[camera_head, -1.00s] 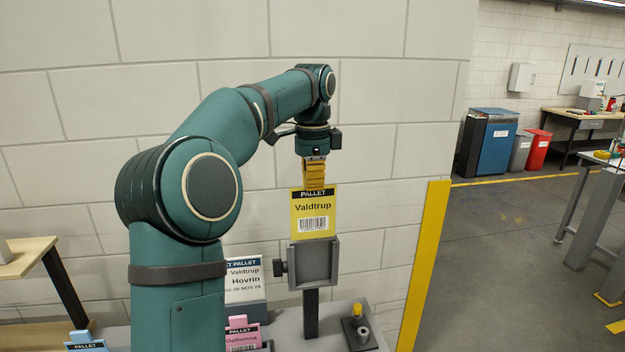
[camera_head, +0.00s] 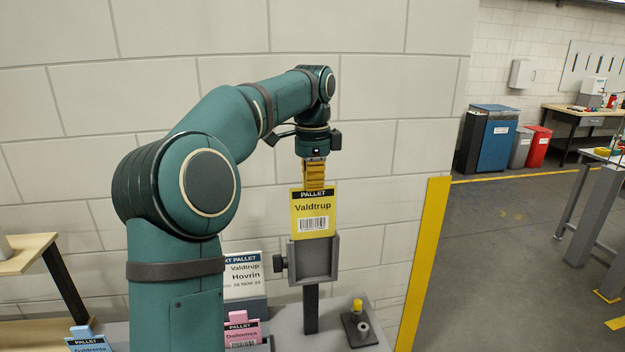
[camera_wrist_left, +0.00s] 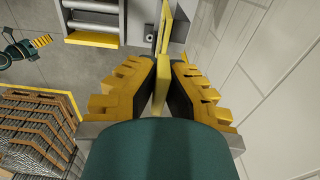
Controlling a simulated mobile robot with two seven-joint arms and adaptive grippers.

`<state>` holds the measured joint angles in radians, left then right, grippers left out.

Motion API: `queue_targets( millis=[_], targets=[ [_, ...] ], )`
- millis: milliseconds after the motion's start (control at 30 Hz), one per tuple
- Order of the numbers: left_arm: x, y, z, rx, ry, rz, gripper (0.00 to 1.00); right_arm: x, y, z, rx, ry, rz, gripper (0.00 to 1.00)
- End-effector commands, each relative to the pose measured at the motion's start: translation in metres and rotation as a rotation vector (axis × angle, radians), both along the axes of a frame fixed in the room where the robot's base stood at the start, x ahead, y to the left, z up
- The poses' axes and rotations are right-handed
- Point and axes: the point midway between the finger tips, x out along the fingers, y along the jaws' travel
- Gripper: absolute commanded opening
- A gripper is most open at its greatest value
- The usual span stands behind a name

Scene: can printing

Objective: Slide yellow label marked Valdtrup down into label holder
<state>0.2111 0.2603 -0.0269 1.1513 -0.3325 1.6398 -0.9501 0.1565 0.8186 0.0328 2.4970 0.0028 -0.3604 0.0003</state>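The yellow Valdtrup label (camera_head: 314,214) hangs upright below my left gripper (camera_head: 314,186), its text and barcode facing the head camera. The gripper's yellow fingers are shut on the top of the label. The grey label holder (camera_head: 313,262) stands on a dark post directly below. The label's bottom edge overlaps the holder's upper end in the head view; I cannot tell how deep it sits between the side rails. In the left wrist view the fingers (camera_wrist_left: 160,88) pinch the label (camera_wrist_left: 164,32), seen edge-on. A small teal gripper with yellow fingers (camera_wrist_left: 38,42), apparently my right one, shows at the left there.
A dark knob (camera_head: 279,263) sticks out of the holder's left side. A pink label (camera_head: 241,332), a blue label (camera_head: 88,344) and a white pallet sign (camera_head: 243,276) stand to the left. A small block with pegs (camera_head: 358,325) stands right of the post. A yellow upright strip (camera_head: 424,265) edges the wall.

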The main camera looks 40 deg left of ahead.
Motion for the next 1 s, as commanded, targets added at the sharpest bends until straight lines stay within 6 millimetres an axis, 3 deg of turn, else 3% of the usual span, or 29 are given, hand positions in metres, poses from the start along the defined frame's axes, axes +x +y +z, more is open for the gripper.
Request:
queue_targets(
  millis=[1000],
  targets=[
    [0.000,0.000,-0.028,0.000,0.000,0.001,0.00,0.000,0.001,-0.019,-0.003,0.000,-0.002,0.47]
  ],
)
